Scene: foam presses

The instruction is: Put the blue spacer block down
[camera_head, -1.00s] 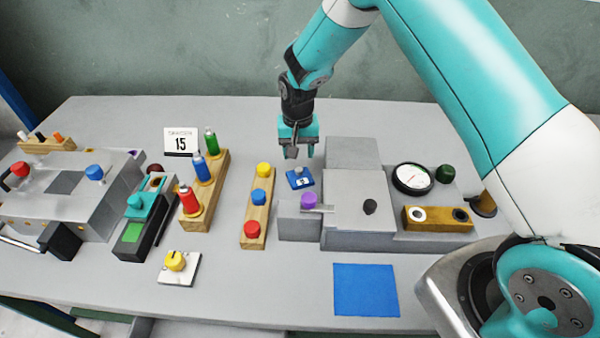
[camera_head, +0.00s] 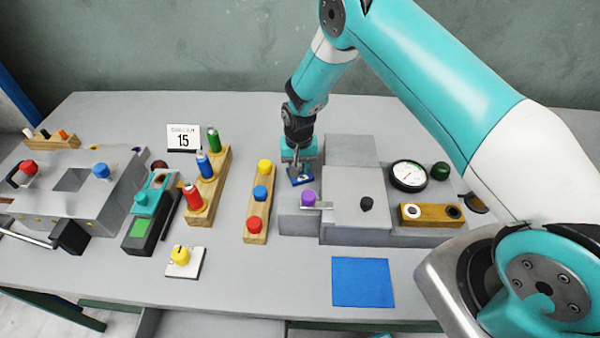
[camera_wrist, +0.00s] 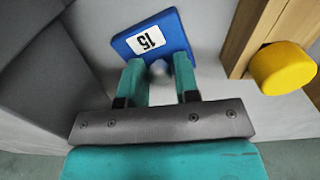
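The blue spacer block (camera_head: 302,181) lies on the grey table, between the wooden peg strip and the grey press. In the wrist view the blue spacer block (camera_wrist: 176,32) shows a white label reading 15 and a small grey knob (camera_wrist: 159,68). My gripper (camera_head: 297,168) is down over the block and partly hides it in the head view. In the wrist view my gripper (camera_wrist: 159,66) has its two teal fingers apart, one on each side of the knob, with gaps visible. A blue square mat (camera_head: 363,282) lies bare near the table's front edge.
The grey press (camera_head: 352,225) with a purple knob (camera_head: 308,199) stands close on the right. A wooden strip (camera_head: 259,209) with yellow, blue and red knobs stands close on the left. The table front between strip and mat is clear.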

